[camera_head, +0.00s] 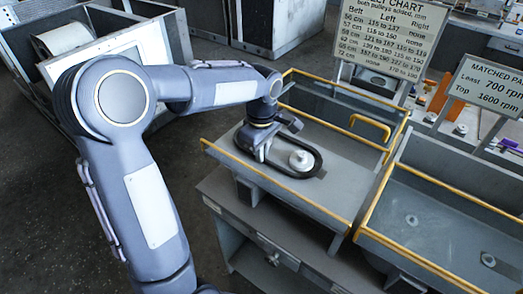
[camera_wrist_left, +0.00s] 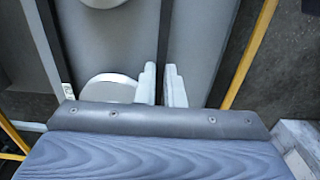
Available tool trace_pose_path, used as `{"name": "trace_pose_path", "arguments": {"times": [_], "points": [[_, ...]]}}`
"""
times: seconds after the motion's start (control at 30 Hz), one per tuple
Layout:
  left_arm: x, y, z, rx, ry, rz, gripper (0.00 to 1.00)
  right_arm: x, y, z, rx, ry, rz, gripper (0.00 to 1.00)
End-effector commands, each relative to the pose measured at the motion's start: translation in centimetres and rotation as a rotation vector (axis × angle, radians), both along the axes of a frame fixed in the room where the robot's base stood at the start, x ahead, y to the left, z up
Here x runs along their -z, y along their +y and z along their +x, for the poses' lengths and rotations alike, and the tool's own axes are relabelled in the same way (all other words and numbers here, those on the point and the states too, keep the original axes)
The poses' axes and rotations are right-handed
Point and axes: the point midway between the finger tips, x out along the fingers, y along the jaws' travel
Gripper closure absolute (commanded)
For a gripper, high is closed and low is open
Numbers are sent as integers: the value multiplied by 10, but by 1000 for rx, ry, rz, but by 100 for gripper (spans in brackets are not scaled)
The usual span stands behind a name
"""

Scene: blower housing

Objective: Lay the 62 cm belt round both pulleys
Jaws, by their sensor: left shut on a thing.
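The belt (camera_head: 318,160) is a dark oval loop lying in the open blower housing (camera_head: 350,195) in the head view. A silver pulley (camera_head: 301,160) stands inside the loop near its right end. My left gripper (camera_head: 262,153) is over the left part of the loop and hides what lies beneath it, so the other pulley is hard to make out there. In the left wrist view, the two pale fingers (camera_wrist_left: 163,85) are shut on the thin dark belt (camera_wrist_left: 165,35). A round grey disc (camera_wrist_left: 108,88) is just left of the fingers, partly hidden by the gripper body.
Yellow rails edge the housing, and a yellow handle (camera_head: 371,125) stands at its back. A second grey housing (camera_head: 430,215) is at the right. A belt chart sign (camera_head: 390,40) and a matched-pair sign (camera_head: 490,85) stand behind. A bin with a white roll (camera_head: 65,37) is at upper left.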

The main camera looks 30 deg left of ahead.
Motion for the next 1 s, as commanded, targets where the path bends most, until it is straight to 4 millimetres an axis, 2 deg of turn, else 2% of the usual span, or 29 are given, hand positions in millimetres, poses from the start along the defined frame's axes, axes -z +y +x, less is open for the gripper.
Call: {"name": "trace_pose_path", "arguments": {"times": [0.17, 0.2, 0.4, 0.73, 1.0], "points": [[0, 0, 0, 0, 0, 0, 100, 0, 0, 0, 0, 0, 0, 64], [0, 0, 0, 0, 0, 0, 90, 0, 0, 0, 0, 0, 0, 64], [0, 0, 0, 0, 0, 0, 66, 0, 0, 0, 0, 0, 0, 64], [-2, 0, 0, 0, 0, 0, 66, -2, 0, 0, 0, 0, 0, 64], [-15, 0, 0, 0, -1, 0, 66, -13, 0, 0, 0, 0, 0, 64]]}}
